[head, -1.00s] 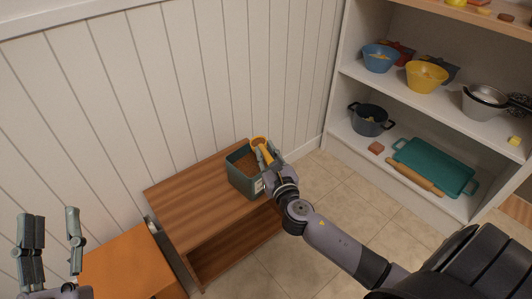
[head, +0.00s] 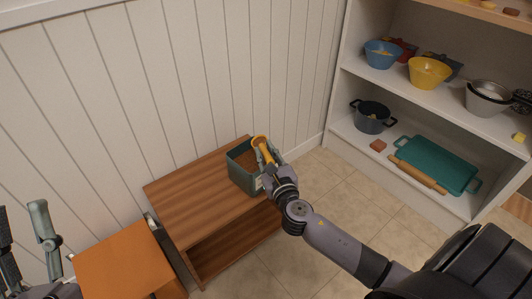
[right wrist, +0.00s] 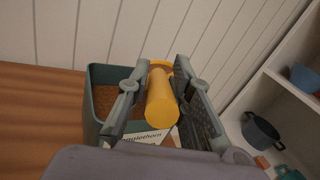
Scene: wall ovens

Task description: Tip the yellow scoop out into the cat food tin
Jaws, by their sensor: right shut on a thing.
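The cat food tin (head: 241,179) is an open dark green box with brown food inside. It stands at the right end of a wooden bench and also shows in the right wrist view (right wrist: 98,128). My right gripper (head: 268,158) is shut on the handle of the yellow scoop (head: 262,147). In the right wrist view the scoop (right wrist: 161,103) lies between the fingers, its handle towards me and its bowl at the far end. The bowl is over or near the tin's back right edge; its contents are hidden. My left gripper (head: 24,232) is open and empty at the lower left.
The wooden bench (head: 185,205) has bare room left of the tin. A lower orange-brown surface (head: 125,268) is in front of it. A panelled wall (head: 170,80) rises close behind. White shelves (head: 355,140) at right hold bowls, a pot, a teal tray and a rolling pin.

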